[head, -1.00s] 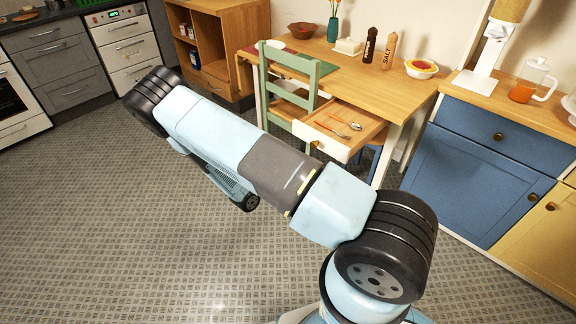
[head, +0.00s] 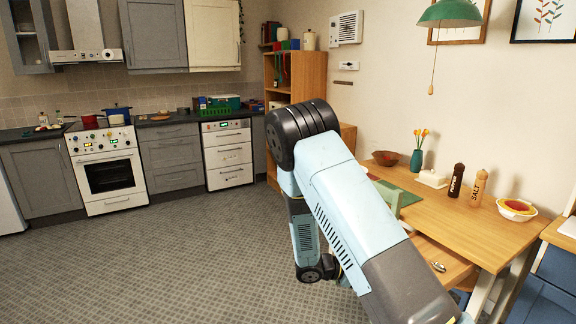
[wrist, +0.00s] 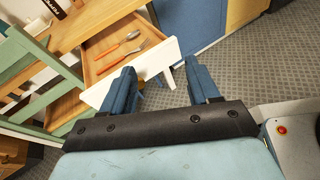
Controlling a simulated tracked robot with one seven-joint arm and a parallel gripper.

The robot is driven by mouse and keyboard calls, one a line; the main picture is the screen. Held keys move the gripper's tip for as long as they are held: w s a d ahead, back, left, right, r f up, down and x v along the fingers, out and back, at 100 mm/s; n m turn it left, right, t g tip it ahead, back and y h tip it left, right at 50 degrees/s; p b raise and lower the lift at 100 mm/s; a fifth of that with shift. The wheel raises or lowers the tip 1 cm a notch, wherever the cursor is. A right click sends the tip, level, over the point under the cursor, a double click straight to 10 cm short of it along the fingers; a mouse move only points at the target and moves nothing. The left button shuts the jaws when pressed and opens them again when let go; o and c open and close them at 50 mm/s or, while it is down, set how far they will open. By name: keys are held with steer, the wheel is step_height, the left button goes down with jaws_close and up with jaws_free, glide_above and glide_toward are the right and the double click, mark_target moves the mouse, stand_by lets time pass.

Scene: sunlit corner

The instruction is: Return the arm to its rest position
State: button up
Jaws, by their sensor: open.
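My arm, pale blue with black joints, reaches up across the right half of the head view and bends down at its far joint. My gripper is hidden in the head view. In the wrist view my gripper (wrist: 160,82) has its two blue fingers wide apart, with nothing between them. Beyond the fingers is an open wooden drawer (wrist: 98,45) with a white front, holding orange-handled cutlery (wrist: 118,51). The drawer also shows partly behind my arm in the head view (head: 452,264).
The wooden table (head: 455,220) carries a pepper mill (head: 455,181), a salt mill (head: 478,187) and a bowl (head: 516,209). A green chair (wrist: 38,62) stands close to the gripper. The white stove (head: 106,168) and grey cabinets are far left. The tiled floor (head: 190,260) is clear.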

steer(key=s+r+m+t+y, duration=0.1)
steer(key=s+r+m+y, duration=0.4)
steer(key=s+r, duration=0.4)
steer(key=s+a+r+m+t+y, duration=0.1)
steer(key=s+r+m+y, duration=0.4)
steer(key=s+r, duration=0.4)
steer(key=s+a+r+m+t+y, duration=0.1)
steer(key=s+r+m+y, duration=0.4)
steer(key=r, duration=1.3)
steer(key=s+m+t, duration=0.1)
steer(key=s+m, duration=0.1)
steer(key=s, duration=0.2)
steer(key=shift+a+m, duration=0.15)
steer(key=shift+m, duration=0.15)
